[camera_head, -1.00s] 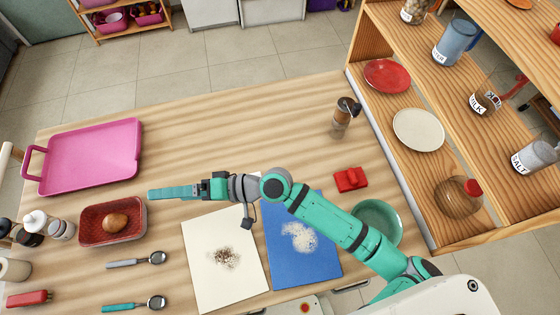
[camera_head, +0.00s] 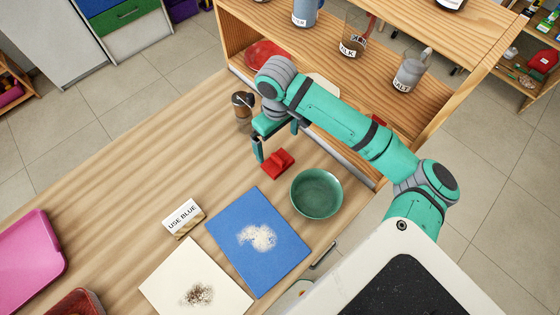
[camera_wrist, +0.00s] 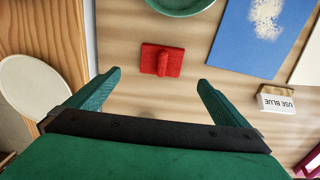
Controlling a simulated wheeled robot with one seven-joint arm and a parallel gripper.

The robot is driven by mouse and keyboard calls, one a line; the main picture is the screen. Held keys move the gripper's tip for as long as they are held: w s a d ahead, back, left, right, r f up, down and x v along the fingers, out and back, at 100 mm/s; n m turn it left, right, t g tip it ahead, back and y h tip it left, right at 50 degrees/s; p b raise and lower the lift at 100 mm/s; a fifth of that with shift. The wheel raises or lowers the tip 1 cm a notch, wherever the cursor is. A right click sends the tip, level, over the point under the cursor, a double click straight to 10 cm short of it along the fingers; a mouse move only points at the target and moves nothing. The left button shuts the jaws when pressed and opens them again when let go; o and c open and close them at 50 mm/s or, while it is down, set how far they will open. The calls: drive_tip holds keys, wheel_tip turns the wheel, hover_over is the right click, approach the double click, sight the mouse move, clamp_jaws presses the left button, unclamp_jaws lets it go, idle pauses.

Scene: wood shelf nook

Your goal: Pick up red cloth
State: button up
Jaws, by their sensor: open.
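The red cloth (camera_head: 278,163) lies on the wooden table, above the blue board and left of the green bowl in the head view. It looks folded, with a raised ridge on top. In the wrist view the red cloth (camera_wrist: 162,60) lies ahead of the fingertips, between their lines. My gripper (camera_head: 277,146) is above the table close to the cloth, pointing down. In the wrist view my gripper (camera_wrist: 158,78) has its two green fingers wide apart, with nothing between them. It does not touch the cloth as far as I can see.
A green bowl (camera_head: 316,194) stands right of the cloth. A blue board (camera_head: 275,225) and a white board (camera_head: 180,270) hold powder and dark crumbs. A "USE BLUE" block (camera_head: 183,217) is nearby. A grinder (camera_head: 243,105) stands behind, beside the wooden shelf (camera_head: 233,40).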

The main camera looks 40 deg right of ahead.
sight(278, 158)
wheel_tip(278, 158, down, 5)
drive_tip(key=shift+a, duration=0.1)
drive_tip(key=shift+s+a+f, duration=0.1)
drive_tip(key=shift+s+f, duration=0.05)
drive_tip(key=shift+f, duration=1.2)
drive_tip(key=shift+s+f, duration=0.1)
drive_tip(key=shift+f, duration=1.2)
drive_tip(key=c, duration=1.1)
